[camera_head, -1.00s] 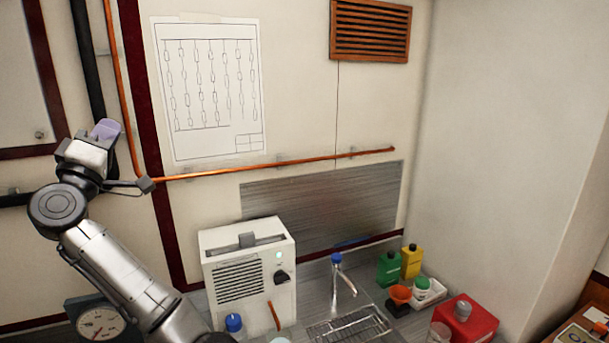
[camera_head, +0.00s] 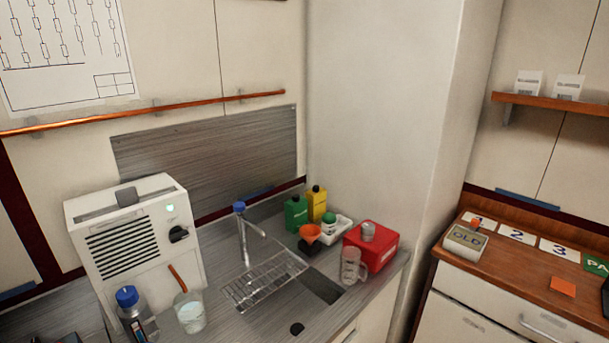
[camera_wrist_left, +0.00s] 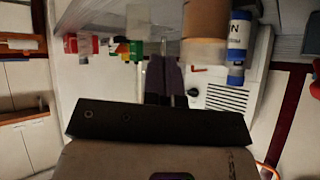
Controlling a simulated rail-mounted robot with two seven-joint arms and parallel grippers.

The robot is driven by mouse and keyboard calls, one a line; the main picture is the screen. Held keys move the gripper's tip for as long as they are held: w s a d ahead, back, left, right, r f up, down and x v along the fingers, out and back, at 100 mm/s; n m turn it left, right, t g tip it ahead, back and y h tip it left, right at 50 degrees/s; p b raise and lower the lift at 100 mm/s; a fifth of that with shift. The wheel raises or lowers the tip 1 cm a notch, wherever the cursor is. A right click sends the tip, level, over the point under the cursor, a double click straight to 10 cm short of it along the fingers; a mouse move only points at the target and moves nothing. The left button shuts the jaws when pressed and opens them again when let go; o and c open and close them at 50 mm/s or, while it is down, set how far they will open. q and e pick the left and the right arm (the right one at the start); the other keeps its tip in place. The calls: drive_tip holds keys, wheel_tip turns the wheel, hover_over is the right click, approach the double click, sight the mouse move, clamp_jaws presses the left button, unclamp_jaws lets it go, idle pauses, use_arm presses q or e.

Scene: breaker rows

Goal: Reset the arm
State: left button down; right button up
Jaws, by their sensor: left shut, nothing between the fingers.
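My left gripper (camera_wrist_left: 165,82) shows in the left wrist view, with its two dark fingers together and nothing between them. The wrist view is upside down, with the white machine (camera_wrist_left: 225,85) and the counter things beyond the fingers. The left arm is not clearly in the head view. My right gripper is in neither current view.
In the head view, the white machine (camera_head: 135,235), a blue-capped bottle (camera_head: 135,315), a beaker (camera_head: 190,312), a tap (camera_head: 245,235), green (camera_head: 296,213) and yellow (camera_head: 317,204) bottles and a red box (camera_head: 372,248) crowd the counter. A wooden counter (camera_head: 500,266) stands right.

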use_arm(q)
drive_tip(key=s+d+f+g+b, duration=0.2)
drive_tip(key=s+f+g+b, duration=0.45)
drive_tip(key=s+f, duration=1.5)
wheel_tip(320, 180, up, 18)
drive_tip(key=w+p, duration=0.2)
drive_tip(key=p, duration=1.8)
drive_tip(key=shift+a+f+m, duration=0.2)
drive_tip(key=shift+f+m, duration=0.05)
drive_tip(key=shift+m, duration=0.05)
drive_tip(key=shift+w, duration=0.1)
